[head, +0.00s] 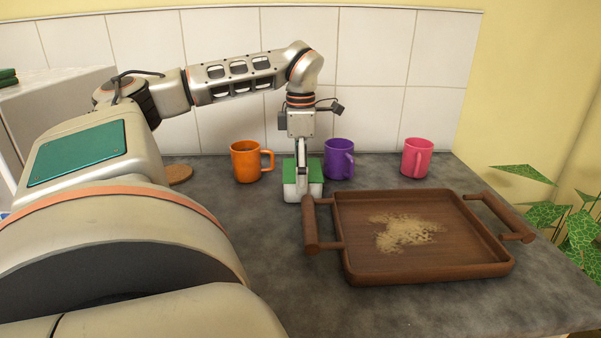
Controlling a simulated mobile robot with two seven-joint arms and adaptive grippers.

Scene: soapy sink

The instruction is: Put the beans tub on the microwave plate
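A small white tub with a green lid (316,184) stands on the grey counter, between the orange mug and the purple mug. It is the only tub in view; no label is readable. My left gripper (301,186) points straight down at the tub, with a finger in front of its near side. The other finger is hidden, so I cannot tell whether it is closed on the tub. No microwave plate can be made out. My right gripper is not in view.
A wooden tray (350,225) with raised handles and a patch of crumbs lies right of the tub. An orange mug (245,163), a purple mug (336,160) and a pink mug (415,158) stand near the tiled wall. A pale box (45,110) stands far left.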

